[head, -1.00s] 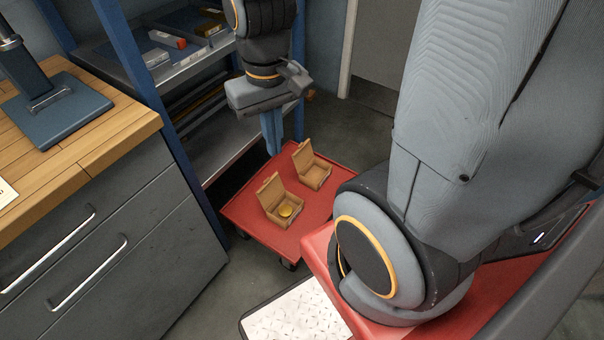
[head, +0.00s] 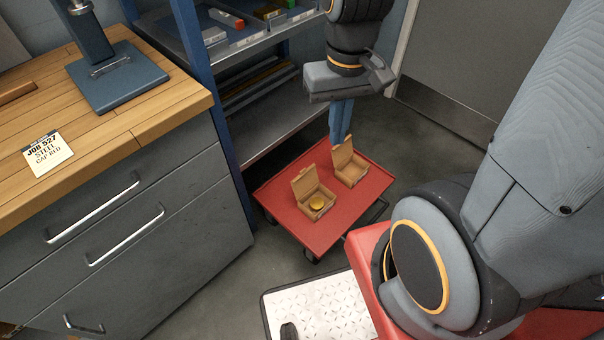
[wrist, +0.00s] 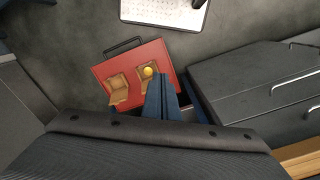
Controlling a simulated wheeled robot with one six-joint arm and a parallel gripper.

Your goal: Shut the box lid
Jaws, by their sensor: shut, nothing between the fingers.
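Two small cardboard boxes with raised lids stand on a red cart top (head: 316,237). The left box (head: 313,201) holds a round yellow object (head: 317,203). The right box (head: 348,168) shows nothing inside that I can make out. In the wrist view the box with the yellow object (wrist: 147,72) is on the right and the other box (wrist: 118,90) on the left. My gripper (head: 341,138) hangs above the far edge of the cart, behind the boxes, with its blue fingers together and empty. The fingers also show in the wrist view (wrist: 162,82), pointing toward the boxes.
A wooden-topped grey drawer bench (head: 110,215) stands at the left, with a job card (head: 48,152). A shelf rack (head: 235,40) with a blue post rises behind the cart. A white patterned plate (head: 318,311) lies on the floor in front. The cart's front area is clear.

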